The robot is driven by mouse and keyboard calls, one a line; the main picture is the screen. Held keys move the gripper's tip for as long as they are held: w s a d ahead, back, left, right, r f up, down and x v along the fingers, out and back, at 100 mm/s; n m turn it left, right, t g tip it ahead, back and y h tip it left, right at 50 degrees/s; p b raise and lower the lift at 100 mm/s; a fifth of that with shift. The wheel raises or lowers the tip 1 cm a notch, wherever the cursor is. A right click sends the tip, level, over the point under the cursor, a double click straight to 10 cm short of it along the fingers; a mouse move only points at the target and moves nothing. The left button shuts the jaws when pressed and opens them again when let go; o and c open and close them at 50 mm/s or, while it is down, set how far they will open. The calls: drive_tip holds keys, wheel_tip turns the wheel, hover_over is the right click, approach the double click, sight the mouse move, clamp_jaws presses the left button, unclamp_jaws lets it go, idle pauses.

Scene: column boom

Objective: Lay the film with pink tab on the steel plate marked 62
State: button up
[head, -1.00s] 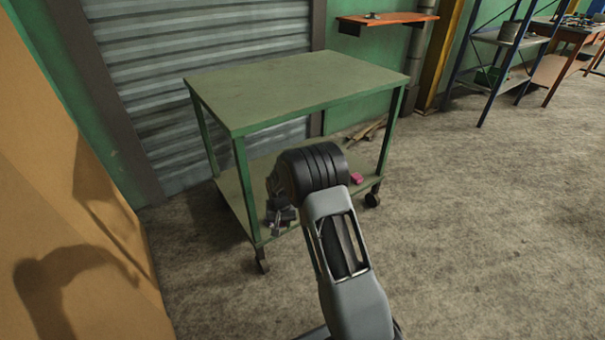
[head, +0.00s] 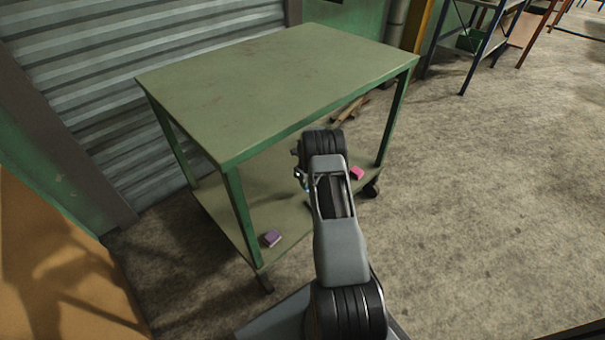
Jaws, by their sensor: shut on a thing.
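My gripper (head: 301,172) is mostly hidden behind my own wrist, above the lower shelf of the green cart. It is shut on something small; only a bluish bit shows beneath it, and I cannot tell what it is. A bright pink block-like piece (head: 356,173) lies on the lower shelf, just right of my wrist. A purple block-like piece (head: 272,238) lies near the shelf's front left corner, apart from my gripper. I cannot make out a film at either piece. No steel plate or number 62 can be made out.
The green cart (head: 270,85) has a bare, worn top above the lower shelf (head: 228,202), with posts at its corners. A ribbed shutter (head: 130,70) stands behind it. An orange-brown panel (head: 50,270) is at the left. The concrete floor (head: 480,190) at right is clear.

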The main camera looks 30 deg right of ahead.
drive_tip(key=shift+m, duration=0.6)
drive_tip(key=shift+w+d+f+b, duration=0.15)
drive_tip(key=shift+f+b, duration=0.35)
drive_tip(key=shift+f, duration=0.4)
drive_tip(key=shift+w+d+f+b, duration=0.1)
drive_tip(key=shift+f+b, duration=0.35)
drive_tip(key=shift+f, duration=0.45)
drive_tip(key=shift+w+d+f+b, duration=0.15)
drive_tip(key=shift+f+b, duration=0.35)
drive_tip(key=shift+f, duration=0.4)
drive_tip(key=shift+s+f+b, duration=0.1)
drive_tip(key=shift+f+b, duration=0.95)
drive_tip(key=shift+f, duration=0.15)
drive_tip(key=shift+f+b, duration=0.15)
drive_tip(key=shift+b, duration=0.35)
drive_tip(key=o, duration=1.5)
drive_tip(key=shift+c, duration=0.2)
